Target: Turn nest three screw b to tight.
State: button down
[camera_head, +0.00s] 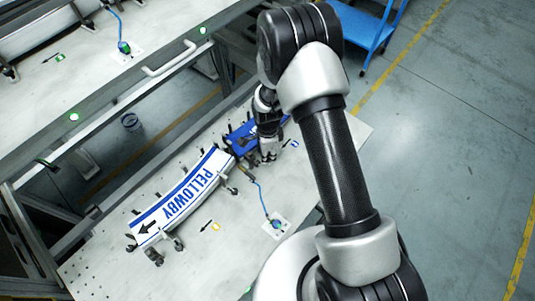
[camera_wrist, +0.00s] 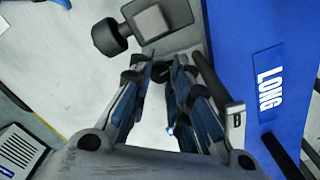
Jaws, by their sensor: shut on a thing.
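My gripper (camera_head: 268,152) is low over the right part of the bench, at the end of a nest holding a blue piece (camera_head: 240,136). In the wrist view my gripper (camera_wrist: 165,68) is shut on a small dark knob (camera_wrist: 166,76), mostly hidden between the fingers. A tag marked B (camera_wrist: 237,122) shows just right of the fingers, so the knob appears to be screw b. The blue piece, with a patch reading LONG (camera_wrist: 270,88), lies on the right. Another black knob (camera_wrist: 110,37) on a grey block (camera_wrist: 165,18) stands beyond the fingertips. The screw's tightness cannot be told.
A white and blue PELLOWBY label stack (camera_head: 185,194) lies in a neighbouring nest with black clamps along it. A rail with a handle (camera_head: 168,58) runs behind. The bench's front left (camera_head: 100,270) is bare.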

jog(key=shift+m, duration=0.3)
jog(key=c, duration=1.4)
grip_release()
jog(key=shift+c, duration=0.2)
jog(key=shift+w+r, duration=0.1)
jog(key=shift+r, duration=0.45)
notch_tip(320, 180, up, 7)
jog(key=shift+s+f, duration=0.1)
jog(key=shift+s, duration=0.2)
